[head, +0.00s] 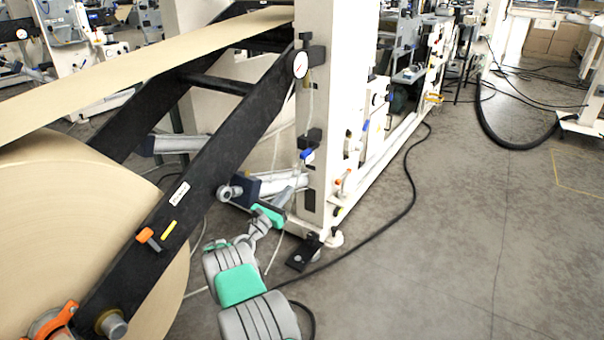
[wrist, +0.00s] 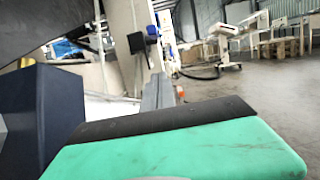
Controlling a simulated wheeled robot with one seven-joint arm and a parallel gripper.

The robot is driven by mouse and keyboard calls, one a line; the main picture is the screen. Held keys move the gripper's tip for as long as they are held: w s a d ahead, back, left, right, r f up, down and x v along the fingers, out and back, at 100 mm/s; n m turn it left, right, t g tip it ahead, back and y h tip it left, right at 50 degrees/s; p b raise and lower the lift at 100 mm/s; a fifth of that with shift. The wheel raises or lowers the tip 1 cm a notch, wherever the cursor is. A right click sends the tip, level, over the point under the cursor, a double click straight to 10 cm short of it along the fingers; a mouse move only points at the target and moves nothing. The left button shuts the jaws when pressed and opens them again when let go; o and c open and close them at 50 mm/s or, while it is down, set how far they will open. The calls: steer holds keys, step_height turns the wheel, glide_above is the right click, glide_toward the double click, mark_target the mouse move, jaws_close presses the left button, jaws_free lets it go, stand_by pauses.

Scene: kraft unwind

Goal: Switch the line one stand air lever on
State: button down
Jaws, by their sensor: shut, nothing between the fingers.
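A small blue lever (head: 306,155) sits on a black valve block (head: 309,139) on the pale stand post, below a round gauge (head: 300,64). A black block with a blue part (wrist: 152,31) shows on the post in the wrist view; it looks like the same valve. My gripper (head: 291,194) is low in front of the post, below and slightly left of the lever and apart from it. In the wrist view my gripper (wrist: 160,88) shows as narrow grey fingers, shut and empty, pointing toward the post's lower part. Any label by the lever is too small to read.
A large kraft roll (head: 80,220) and a black slanted arm (head: 215,150) with an orange handle (head: 148,237) fill the left. A dark blue cylinder end (wrist: 40,115) is close on the left. A black cable (head: 405,200) crosses the floor; the floor at right is open.

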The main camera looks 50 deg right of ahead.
steer(key=b, duration=0.5)
glide_toward(309, 149)
steer(key=d+f, duration=0.2)
steer(key=d, duration=0.3)
steer(key=shift+w+d+r, duration=0.15)
steer(key=shift+w+r, duration=0.05)
